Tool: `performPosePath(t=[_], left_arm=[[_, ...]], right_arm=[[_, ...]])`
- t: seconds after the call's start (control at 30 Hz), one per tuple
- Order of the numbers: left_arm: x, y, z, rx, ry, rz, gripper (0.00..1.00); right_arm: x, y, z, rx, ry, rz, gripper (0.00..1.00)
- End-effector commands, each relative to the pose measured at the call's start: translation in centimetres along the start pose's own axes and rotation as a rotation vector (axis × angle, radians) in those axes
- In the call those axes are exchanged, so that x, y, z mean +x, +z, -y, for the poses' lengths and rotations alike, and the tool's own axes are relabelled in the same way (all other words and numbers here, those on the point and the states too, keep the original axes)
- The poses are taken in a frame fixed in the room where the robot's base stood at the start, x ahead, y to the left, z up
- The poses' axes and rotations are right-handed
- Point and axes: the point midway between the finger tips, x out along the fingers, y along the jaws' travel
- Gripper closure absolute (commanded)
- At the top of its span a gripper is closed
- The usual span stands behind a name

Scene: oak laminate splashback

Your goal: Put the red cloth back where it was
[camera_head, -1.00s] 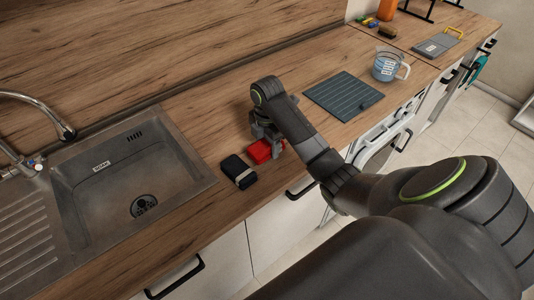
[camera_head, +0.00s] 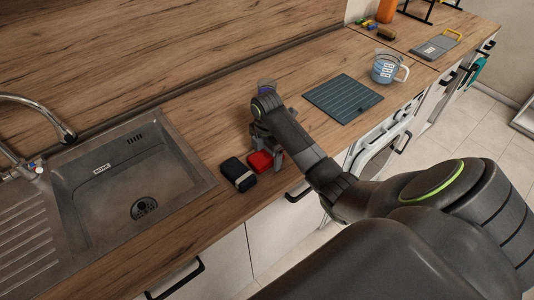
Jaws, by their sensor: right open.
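The red cloth (camera_head: 260,161) lies as a small folded bundle on the wooden counter, right of the sink. A black folded item (camera_head: 238,174) with a pale band lies just to its left. My right gripper (camera_head: 266,150) is right over the red cloth, pointing down, with its fingers open around or beside it. The arm hides part of the fingers, so I cannot tell whether they touch the cloth. My left gripper is not in view.
The steel sink (camera_head: 75,213) with its tap is at the left. A dark grooved mat (camera_head: 343,98) and a measuring jug (camera_head: 387,68) stand further right. A grey slicer-like board (camera_head: 436,47) lies beyond. Counter between cloth and mat is mostly clear.

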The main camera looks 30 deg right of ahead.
Motion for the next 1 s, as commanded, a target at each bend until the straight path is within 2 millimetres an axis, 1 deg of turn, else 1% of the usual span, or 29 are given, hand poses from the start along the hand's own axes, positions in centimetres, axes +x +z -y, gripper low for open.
performPosePath(t=[0.17,0.23,0.33,0.4,0.5,0.7,0.9,1.0], left_arm=[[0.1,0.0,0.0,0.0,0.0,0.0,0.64],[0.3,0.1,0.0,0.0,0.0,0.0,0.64],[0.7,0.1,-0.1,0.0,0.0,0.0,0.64],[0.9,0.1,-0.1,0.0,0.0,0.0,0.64],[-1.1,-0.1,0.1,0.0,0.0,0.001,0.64],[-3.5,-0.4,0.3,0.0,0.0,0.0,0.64],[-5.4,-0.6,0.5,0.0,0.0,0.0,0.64],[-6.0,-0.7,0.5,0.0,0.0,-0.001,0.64]], right_arm=[[-0.6,0.0,-0.1,-0.001,0.003,0.001,0.22],[-1.4,0.0,-0.1,-0.002,0.004,0.0,0.22],[-3.3,0.1,-0.1,-0.001,0.007,0.003,0.22],[-5.1,0.1,-0.2,-0.002,0.008,0.003,0.22],[-7.0,0.0,0.0,0.001,-0.001,0.0,0.22],[-9.4,0.0,0.0,0.0,0.0,0.0,0.22],[-11.3,0.0,0.0,0.0,0.0,0.0,0.22],[-11.9,0.0,0.0,0.0,0.0,-0.001,0.22]])
